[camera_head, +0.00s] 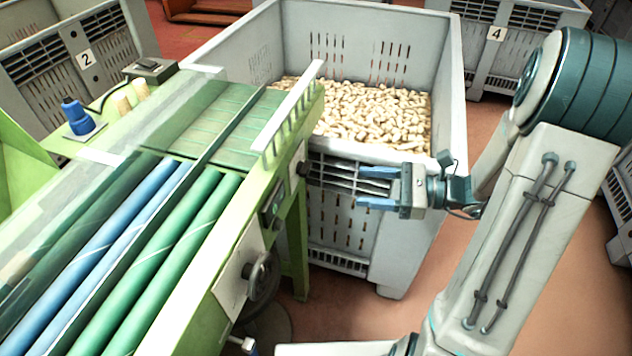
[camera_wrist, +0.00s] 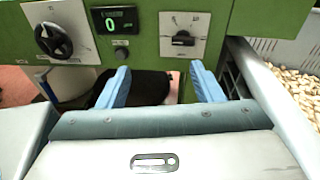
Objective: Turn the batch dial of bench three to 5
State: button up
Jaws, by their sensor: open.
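The green bench (camera_head: 215,290) carries a control panel on its side. In the wrist view the panel has a lit display (camera_wrist: 115,19) reading 0 and a small dark knob (camera_wrist: 121,50) below it. To the right a black bar-shaped knob (camera_wrist: 183,40) sits on a white plate with marks around it. To the left is a black handwheel (camera_wrist: 54,41), also seen in the head view (camera_head: 263,276). No label tells me which is the batch dial. My gripper (camera_head: 362,187) is open and empty, its blue fingers (camera_wrist: 162,86) pointing at the panel, apart from the knobs.
A large grey crate (camera_head: 455,85) full of corks (camera_head: 370,117) stands close behind my gripper. Crates marked 2 (camera_head: 85,58) and 4 (camera_head: 496,34) stand farther back. The red floor (camera_head: 335,320) is clear between the bench and my arm.

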aim_at(309, 168)
jog(key=w+a, duration=0.2)
jog(key=a, duration=0.1)
jog(key=w+a+f+m+t+b, duration=0.1)
jog(key=w+a, duration=0.1)
jog(key=a, duration=0.2)
jog(key=w+a+m+t+b, duration=0.1)
jog(key=w+a, duration=0.1)
jog(key=a, duration=0.2)
jog(key=shift+w+f+y, duration=0.3)
jog(key=shift+f, duration=0.05)
jog(key=shift+c, duration=0.3)
jog(key=c, duration=0.9)
